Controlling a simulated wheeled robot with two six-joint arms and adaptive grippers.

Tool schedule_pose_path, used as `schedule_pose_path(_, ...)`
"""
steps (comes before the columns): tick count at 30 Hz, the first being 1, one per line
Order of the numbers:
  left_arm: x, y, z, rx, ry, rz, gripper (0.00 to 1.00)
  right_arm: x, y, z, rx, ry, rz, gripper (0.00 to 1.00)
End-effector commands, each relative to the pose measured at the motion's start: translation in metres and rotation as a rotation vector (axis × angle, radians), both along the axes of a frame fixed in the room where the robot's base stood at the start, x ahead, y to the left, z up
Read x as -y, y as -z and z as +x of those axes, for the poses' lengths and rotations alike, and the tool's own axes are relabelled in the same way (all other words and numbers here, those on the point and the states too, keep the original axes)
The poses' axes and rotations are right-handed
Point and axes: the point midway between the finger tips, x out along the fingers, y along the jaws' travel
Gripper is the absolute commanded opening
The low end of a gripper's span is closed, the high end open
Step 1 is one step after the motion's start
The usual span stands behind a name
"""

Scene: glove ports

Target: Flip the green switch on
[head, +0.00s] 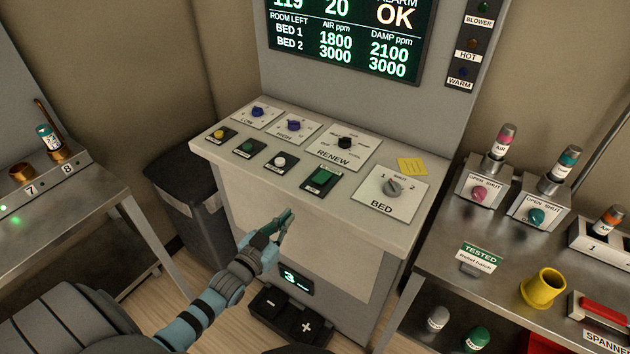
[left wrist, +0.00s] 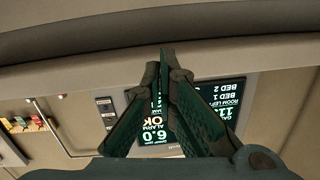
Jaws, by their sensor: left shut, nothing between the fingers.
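The green switch (head: 321,179) is a green rocker on a dark plate, on the sloped top of the console (head: 300,201), near its front edge. Whether it is on or off is too small to tell. My left gripper (head: 284,222) is shut and empty, in front of the console and below the switch in the head view. The left wrist view shows its fingers (left wrist: 166,55) together, with nothing between them. The switch does not show in that view. My right gripper is in neither view.
A smaller green control (head: 247,146), a yellow one (head: 219,134) and a white one (head: 280,160) sit left of the switch. The BED knob (head: 392,187) is to its right. Benches stand on both sides, and a dark bin (head: 190,200) stands left of the console.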

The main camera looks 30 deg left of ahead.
Motion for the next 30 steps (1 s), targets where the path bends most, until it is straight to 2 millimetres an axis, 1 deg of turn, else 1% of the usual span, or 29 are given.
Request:
schedule_pose_path(1,0.006,-0.027,0.005,0.076,0.021,-0.015,0.0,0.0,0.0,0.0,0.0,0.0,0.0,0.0)
schedule_pose_path(3,0.014,-0.059,0.008,0.169,0.046,-0.043,0.0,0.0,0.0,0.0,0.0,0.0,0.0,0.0)
schedule_pose_path(6,0.022,-0.086,0.007,0.254,0.066,-0.079,0.0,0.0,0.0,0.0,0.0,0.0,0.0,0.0)
schedule_pose_path(7,0.023,-0.09,0.007,0.268,0.07,-0.086,0.0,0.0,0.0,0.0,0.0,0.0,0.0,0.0)
schedule_pose_path(9,0.023,-0.095,0.006,0.291,0.074,-0.1,0.0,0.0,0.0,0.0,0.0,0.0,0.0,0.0)
schedule_pose_path(17,0.023,-0.094,0.006,0.289,0.074,-0.104,0.0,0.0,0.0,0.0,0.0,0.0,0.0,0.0)
schedule_pose_path(20,0.023,-0.095,0.011,0.29,0.073,-0.104,0.0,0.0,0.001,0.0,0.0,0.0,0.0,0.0)
schedule_pose_path(23,0.024,-0.097,0.022,0.291,0.073,-0.104,0.0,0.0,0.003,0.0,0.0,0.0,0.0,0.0)
schedule_pose_path(26,0.025,-0.101,0.04,0.291,0.073,-0.103,0.0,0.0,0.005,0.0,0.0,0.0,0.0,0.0)
schedule_pose_path(30,0.027,-0.108,0.07,0.291,0.072,-0.103,0.0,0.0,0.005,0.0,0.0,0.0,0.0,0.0)
